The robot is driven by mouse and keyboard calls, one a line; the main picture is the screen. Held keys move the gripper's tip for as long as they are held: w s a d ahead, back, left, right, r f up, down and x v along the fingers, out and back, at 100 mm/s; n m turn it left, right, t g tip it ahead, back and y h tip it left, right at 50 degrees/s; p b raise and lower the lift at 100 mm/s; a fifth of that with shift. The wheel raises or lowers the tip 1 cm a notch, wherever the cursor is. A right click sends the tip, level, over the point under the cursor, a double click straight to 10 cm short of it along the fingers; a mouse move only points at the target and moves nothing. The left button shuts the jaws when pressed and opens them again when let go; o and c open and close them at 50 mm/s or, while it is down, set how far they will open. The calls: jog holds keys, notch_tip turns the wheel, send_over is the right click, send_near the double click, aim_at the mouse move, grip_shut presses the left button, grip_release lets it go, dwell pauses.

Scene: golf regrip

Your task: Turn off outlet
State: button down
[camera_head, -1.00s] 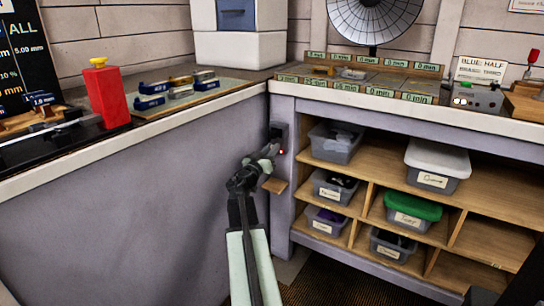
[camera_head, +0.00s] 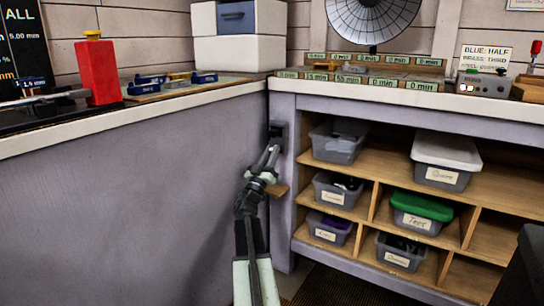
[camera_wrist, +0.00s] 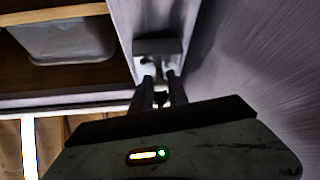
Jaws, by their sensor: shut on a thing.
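The outlet (camera_head: 279,130) is a small dark box on the bench's corner post in the head view. In the wrist view it looks like a grey block (camera_wrist: 158,46) with pale spots under its edge. My gripper (camera_head: 270,152) reaches up to the outlet's lower part from below. In the wrist view its two dark fingers (camera_wrist: 160,80) end at the block, slightly apart, closed on part of it. The exact part held is hidden by the fingers. No red light shows on the outlet now.
Open shelves with labelled bins (camera_head: 334,190) are to the right. A plain grey panel (camera_head: 130,210) is to the left. A dark object stands at the lower right edge.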

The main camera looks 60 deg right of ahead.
jog(key=c, duration=1.4)
grip_release()
jog(key=a, duration=0.4)
jog(key=s+a+f+b, duration=0.1)
jog(key=a, duration=0.9)
jog(key=shift+s+a+f+b, duration=0.2)
jog(key=shift+s+f+b, duration=0.05)
jog(key=shift+f+b, duration=0.1)
